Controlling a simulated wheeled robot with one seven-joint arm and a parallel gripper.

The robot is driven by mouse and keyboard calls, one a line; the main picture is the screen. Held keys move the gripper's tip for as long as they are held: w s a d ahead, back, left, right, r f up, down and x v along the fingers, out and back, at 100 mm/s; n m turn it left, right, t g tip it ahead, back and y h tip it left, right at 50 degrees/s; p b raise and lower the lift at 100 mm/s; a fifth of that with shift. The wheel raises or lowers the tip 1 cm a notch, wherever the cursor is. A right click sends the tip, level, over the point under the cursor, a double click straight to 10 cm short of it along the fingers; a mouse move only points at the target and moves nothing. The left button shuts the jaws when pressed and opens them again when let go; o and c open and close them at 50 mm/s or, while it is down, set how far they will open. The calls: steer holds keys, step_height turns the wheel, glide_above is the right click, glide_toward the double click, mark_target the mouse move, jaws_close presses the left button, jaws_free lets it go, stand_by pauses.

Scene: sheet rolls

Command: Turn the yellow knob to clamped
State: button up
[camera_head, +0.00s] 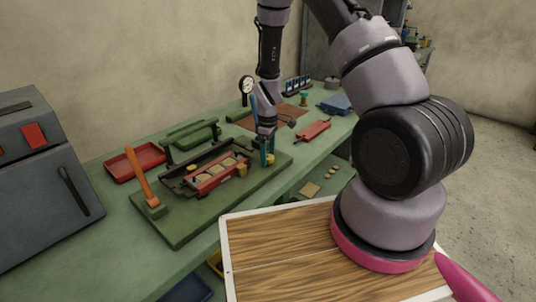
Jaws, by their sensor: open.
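A fixture on a green base plate (180,232) stands on the bench, with a red tray-like part (208,182) holding several tan pieces in its dark frame. A small yellow piece (270,159) shows at the right end of the fixture, close beside my fingers; it looks like the yellow knob. My gripper (267,154) points down at this end, open, with teal fingers. I cannot tell whether the fingers touch or straddle the knob. The knob's turn position is too small to read.
An orange lever (138,172) rises at the fixture's left. A grey machine (42,180) stands at left.

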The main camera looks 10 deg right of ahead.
steer(key=shift+c, duration=0.4)
jaws_close()
steer(key=shift+m, duration=0.4)
steer(key=m, duration=0.3)
steer(key=shift+m, duration=0.3)
steer(key=m, duration=0.4)
steer(key=shift+w+m, duration=0.1)
steer(key=shift+m, duration=0.2)
steer(key=m, duration=0.4)
steer(key=shift+d+m, duration=0.1)
steer(key=shift+m, duration=2.4)
